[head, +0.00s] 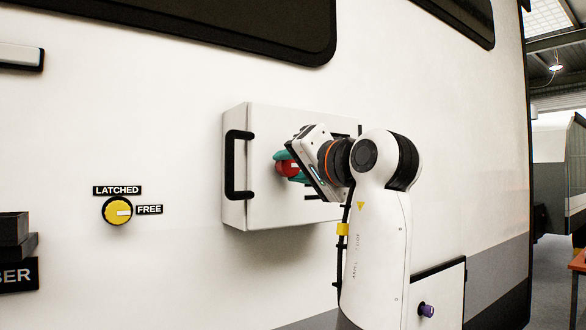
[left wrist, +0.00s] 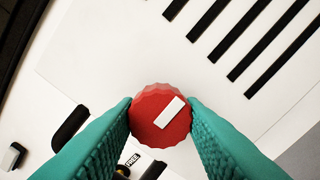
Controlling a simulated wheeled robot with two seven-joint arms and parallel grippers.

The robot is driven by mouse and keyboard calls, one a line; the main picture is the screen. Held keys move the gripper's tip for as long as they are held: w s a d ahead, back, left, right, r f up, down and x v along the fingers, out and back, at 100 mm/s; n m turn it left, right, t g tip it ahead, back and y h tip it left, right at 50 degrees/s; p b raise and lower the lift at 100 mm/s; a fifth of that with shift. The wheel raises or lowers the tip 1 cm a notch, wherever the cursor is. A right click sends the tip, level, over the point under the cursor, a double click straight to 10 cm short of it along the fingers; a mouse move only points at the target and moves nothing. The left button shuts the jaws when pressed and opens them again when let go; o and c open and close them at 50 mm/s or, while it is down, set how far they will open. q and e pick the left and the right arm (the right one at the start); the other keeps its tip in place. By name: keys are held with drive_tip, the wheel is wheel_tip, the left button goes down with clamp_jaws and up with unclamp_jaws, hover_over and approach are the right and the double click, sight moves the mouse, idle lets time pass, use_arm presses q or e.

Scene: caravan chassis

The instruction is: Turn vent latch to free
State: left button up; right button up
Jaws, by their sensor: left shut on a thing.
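A yellow dial (head: 117,210) sits on the white wall, with a LATCHED label (head: 117,190) above it and a FREE label (head: 149,209) at its right. Its white mark points right, toward FREE. My left gripper (head: 287,167) is at the front of a white wall box (head: 290,125), right of the dial. Its teal fingers are shut on a red knob, which shows between them in the left wrist view (left wrist: 160,116). The knob's white bar lies diagonally there. In the head view the gripper partly hides the knob. My right gripper is not in view.
A black handle (head: 230,165) stands out from the box's left side. Dark slats (left wrist: 245,40) lie beside the red knob in the left wrist view. A purple knob (head: 426,310) is low on the right. The wall between dial and box is clear.

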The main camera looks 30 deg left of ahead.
use_arm(q)
drive_tip(key=shift+m, duration=0.3)
drive_tip(key=o, duration=1)
drive_tip(key=shift+s+d+f, duration=0.1)
drive_tip(key=shift+s+d, duration=0.05)
drive_tip(key=shift+d, duration=0.15)
drive_tip(key=b+v, duration=0.4)
drive_tip(key=v, duration=0.7)
drive_tip(key=shift+d, duration=0.15)
